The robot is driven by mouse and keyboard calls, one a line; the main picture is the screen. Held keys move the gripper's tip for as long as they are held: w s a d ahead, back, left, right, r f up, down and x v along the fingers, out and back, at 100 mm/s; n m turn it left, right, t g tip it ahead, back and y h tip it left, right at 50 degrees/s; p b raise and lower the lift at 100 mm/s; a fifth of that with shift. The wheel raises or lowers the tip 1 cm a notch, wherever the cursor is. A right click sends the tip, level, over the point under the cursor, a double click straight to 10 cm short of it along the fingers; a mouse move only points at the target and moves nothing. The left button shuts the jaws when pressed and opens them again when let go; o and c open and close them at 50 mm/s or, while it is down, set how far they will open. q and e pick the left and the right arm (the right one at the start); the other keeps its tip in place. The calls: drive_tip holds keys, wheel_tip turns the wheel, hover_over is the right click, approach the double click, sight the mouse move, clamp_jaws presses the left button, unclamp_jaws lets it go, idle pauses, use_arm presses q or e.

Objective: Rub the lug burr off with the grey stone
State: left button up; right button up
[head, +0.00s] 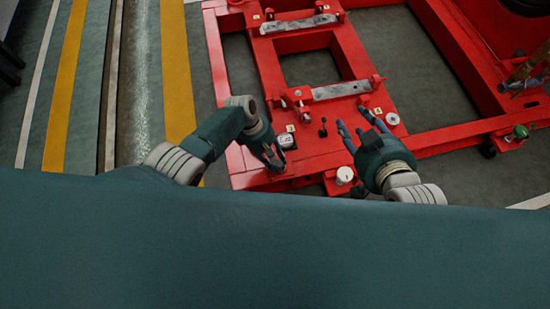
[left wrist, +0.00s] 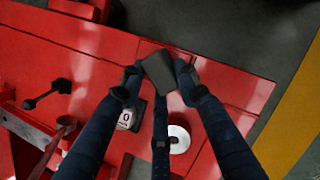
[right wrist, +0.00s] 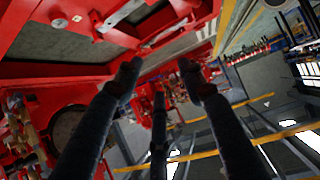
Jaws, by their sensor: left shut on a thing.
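The grey stone (left wrist: 160,72) is a dark grey block held between the fingertips of my left gripper (left wrist: 158,80) in the left wrist view. In the head view my left gripper (head: 272,158) is over the near left part of the red frame (head: 320,148); the stone is hard to make out there. My right gripper (head: 352,133) is over the frame further right, with fingers apart. In the right wrist view my right gripper (right wrist: 157,75) is open and empty. Small red lugs stand on the frame, one being this lug (head: 299,101). I cannot make out a burr.
A small box with a dial (head: 286,141) stands beside my left gripper. A black lever (head: 323,126), a white-topped cylinder (head: 345,175) and a pale disc (head: 393,118) are on or by the frame. A metal bar (head: 341,90) lies further back. Grey floor shows through the frame's openings.

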use_arm(q)
drive_tip(key=shift+s+a+f, duration=0.1)
drive_tip(key=shift+s, duration=0.05)
drive_tip(key=shift+w+d, duration=0.2)
drive_tip(key=shift+d, duration=0.25)
drive_tip(key=shift+w+d, duration=0.15)
drive_tip(key=shift+d, duration=0.2)
drive_tip(key=shift+w+d+b, duration=0.15)
drive_tip(key=shift+d+b, duration=0.6)
drive_tip(key=shift+d, duration=0.1)
use_arm(e)
drive_tip(key=w+a+r+t+y, duration=0.1)
drive_tip(key=w+a+r+t, duration=0.1)
drive_tip(key=r, duration=0.5)
drive_tip(key=shift+w+t, duration=0.8)
